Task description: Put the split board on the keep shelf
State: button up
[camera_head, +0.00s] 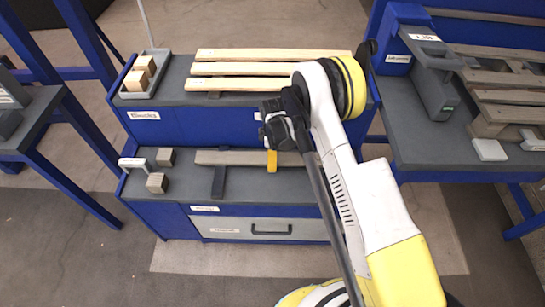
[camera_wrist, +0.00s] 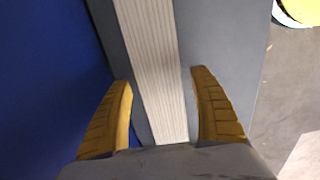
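A pale greyish board (camera_head: 235,158) lies on the lower shelf (camera_head: 275,183) of the blue unit, its right part hidden behind my arm. It also shows in the wrist view as a ribbed pale board (camera_wrist: 152,60). I cannot make out a split in it. My gripper (camera_head: 272,160) is down at the board, one yellow finger showing in front of it. In the wrist view my gripper (camera_wrist: 161,80) is open, one finger on each side of the board with small gaps. The shelf labels are too small to read, so I cannot tell which is the keep shelf.
Three yellowish boards (camera_head: 250,69) lie on the upper shelf (camera_head: 180,88), with a tray (camera_head: 138,94) of small blocks at its left. Small blocks (camera_head: 157,182) stand on the lower shelf's left. A bench (camera_head: 420,150) with a slatted pallet (camera_head: 500,85) is at right.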

jog(key=shift+r, duration=0.1)
notch_tip(320, 180, up, 12)
jog(key=p, duration=0.4)
jog(key=shift+r+p, duration=0.2)
jog(key=shift+p, duration=0.1)
jog(key=s+d+r+m+t, duration=0.1)
jog(key=s+d+r+m, duration=0.15)
jog(key=r, duration=0.55)
jog(key=s+d+r+m+t, duration=0.15)
jog(key=d+r, duration=0.25)
jog(key=r, duration=0.5)
jog(key=s+d+r+m+t, duration=0.1)
jog(key=s+d+r+m, duration=0.2)
jog(key=r, duration=0.5)
jog(key=s+d+r+m+t, duration=0.1)
jog(key=s+d+r+m, duration=0.1)
jog(key=s, duration=0.4)
jog(key=s+d+r+m+t, duration=0.1)
jog(key=s+d+r+m, duration=0.2)
jog(key=s+m, duration=0.2)
jog(key=s+d+r+m+t, duration=0.1)
jog(key=s+d+r+m, duration=0.1)
jog(key=s, duration=0.7)
jog(key=shift+s+d+r+m+t, duration=0.15)
jog(key=shift+d+m+t, duration=0.2)
jog(key=shift+d+m, duration=0.5)
jog(key=shift+d, duration=0.1)
